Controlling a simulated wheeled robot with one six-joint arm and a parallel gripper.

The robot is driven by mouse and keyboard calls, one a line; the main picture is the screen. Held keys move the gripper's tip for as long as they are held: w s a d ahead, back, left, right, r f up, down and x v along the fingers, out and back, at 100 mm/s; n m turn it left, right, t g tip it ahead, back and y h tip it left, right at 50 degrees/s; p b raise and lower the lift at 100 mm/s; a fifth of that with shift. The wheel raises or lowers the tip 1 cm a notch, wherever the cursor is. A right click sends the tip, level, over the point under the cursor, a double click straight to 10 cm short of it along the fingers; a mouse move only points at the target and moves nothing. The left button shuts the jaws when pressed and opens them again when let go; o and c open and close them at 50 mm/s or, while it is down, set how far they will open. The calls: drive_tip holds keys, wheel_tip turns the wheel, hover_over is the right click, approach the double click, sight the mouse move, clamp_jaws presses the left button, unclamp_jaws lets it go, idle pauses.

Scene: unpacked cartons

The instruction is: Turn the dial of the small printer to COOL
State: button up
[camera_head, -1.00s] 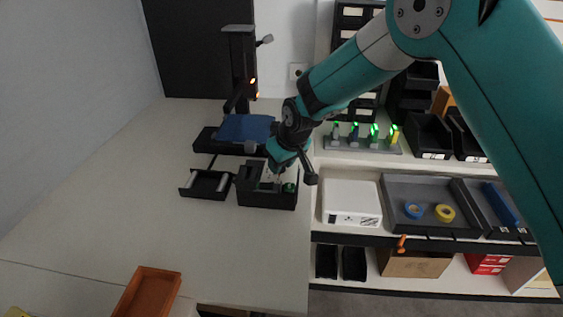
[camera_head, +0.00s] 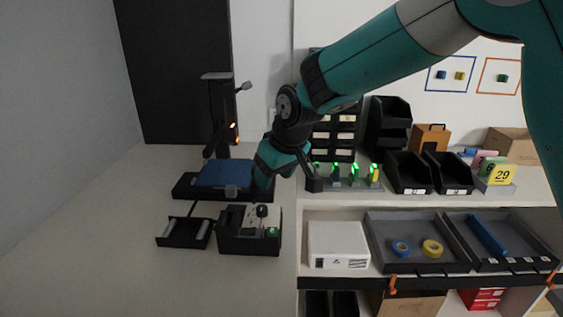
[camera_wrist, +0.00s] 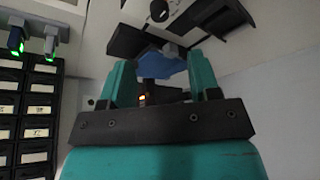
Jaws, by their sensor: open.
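The small printer (camera_head: 218,120) has a dark upright column and a blue bed (camera_head: 225,174). A dark control box (camera_head: 248,245) with a pale top panel is in front of it. A dark round dial (camera_head: 262,211) is on that panel, with a green button (camera_head: 272,232) nearby. A dark knob, apparently the dial (camera_wrist: 158,10), shows at the top edge in the wrist view; its lettering is unreadable. My gripper (camera_head: 264,182) is open, above and behind the box, near the bed's right side, apart from the dial. Its open fingers (camera_wrist: 160,76) show nothing between them.
A small black tray (camera_head: 185,232) lies left of the box. A rack of green-lit items (camera_head: 345,178) and drawers (camera_head: 336,135) stand to the right. A white box (camera_head: 338,243) and a grey tray (camera_head: 418,258) lie front right. The bench's left part is clear.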

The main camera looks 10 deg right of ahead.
drive_tip(key=shift+v, duration=2.75)
drive_tip(key=s+d+g, duration=0.2)
drive_tip(key=s+d, duration=0.1)
drive_tip(key=s, duration=1.1)
drive_tip(key=s+d+g+y, duration=0.1)
drive_tip(key=s+d, duration=0.3)
drive_tip(key=s, duration=1)
drive_tip(key=shift+s+f+g+y, duration=0.3)
drive_tip(key=shift+s+f+g, duration=0.1)
drive_tip(key=shift+c, duration=0.4)
